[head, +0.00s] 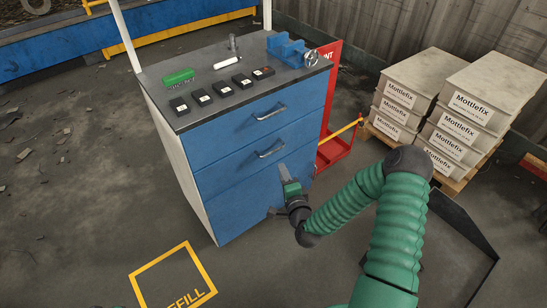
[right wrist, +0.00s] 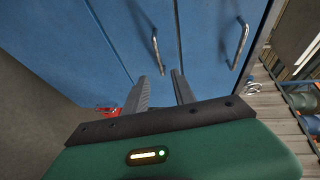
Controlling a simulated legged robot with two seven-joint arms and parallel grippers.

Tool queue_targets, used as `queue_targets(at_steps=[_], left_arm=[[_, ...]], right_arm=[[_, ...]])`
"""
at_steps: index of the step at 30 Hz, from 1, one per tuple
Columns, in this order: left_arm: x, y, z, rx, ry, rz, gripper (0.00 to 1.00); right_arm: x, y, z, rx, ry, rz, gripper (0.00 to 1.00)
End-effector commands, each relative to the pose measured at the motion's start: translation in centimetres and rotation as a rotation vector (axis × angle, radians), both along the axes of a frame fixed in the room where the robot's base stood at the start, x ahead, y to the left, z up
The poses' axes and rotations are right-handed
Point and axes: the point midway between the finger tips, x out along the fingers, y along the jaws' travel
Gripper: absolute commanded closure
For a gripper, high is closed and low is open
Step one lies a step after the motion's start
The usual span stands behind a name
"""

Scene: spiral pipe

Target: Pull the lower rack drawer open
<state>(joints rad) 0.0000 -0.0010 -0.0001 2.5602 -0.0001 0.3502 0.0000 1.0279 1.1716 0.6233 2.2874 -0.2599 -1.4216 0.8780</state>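The blue drawer cabinet (head: 225,180) stands in the middle of the head view, with its drawers closed. It has an upper bar handle (head: 270,113) and a lower bar handle (head: 270,148). In the right wrist view, the lower handle (right wrist: 155,50) is just beyond the fingertips and the upper handle (right wrist: 240,45) is to the right. My right gripper (head: 281,174) is in front of the cabinet face, a little below the lower handle. Its two fingers (right wrist: 160,76) are apart with nothing between them. Whether they touch the handle cannot be told.
On the cabinet top are a green block (head: 179,76), several small black boxes (head: 201,97) and a blue vise (head: 286,47). A red stand (head: 335,150) is beside the cabinet on the right. Stacked pale boxes (head: 402,95) stand on a pallet farther right.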

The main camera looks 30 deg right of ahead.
Motion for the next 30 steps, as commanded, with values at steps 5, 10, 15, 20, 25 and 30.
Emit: queue_targets(at_steps=[5,10,15,20,25,30], left_arm=[[0.0,0.0,-1.8,0.0,0.0,0.0,0.64],[0.0,0.0,-3.2,0.0,0.001,0.0,0.64],[0.0,0.0,-4.2,0.0,0.001,0.0,0.64],[0.0,0.0,-4.5,0.0,0.001,0.0,0.64],[0.0,0.0,-4.4,0.0,0.0,0.0,0.64],[0.0,0.0,-4.4,0.0,0.0,0.0,0.64]], right_arm=[[4.4,-1.6,-1.3,-0.002,-0.002,-0.001,0.68],[8.5,-3.0,-2.2,-0.002,0.0,0.0,0.68],[11.7,-4.0,-2.7,-0.003,0.002,0.001,0.68],[13.0,-4.4,-2.7,-0.002,0.004,0.002,0.68],[13.1,-4.5,-2.6,-0.001,0.005,0.002,0.68],[13.1,-4.5,-2.7,-0.001,0.005,0.002,0.8]])
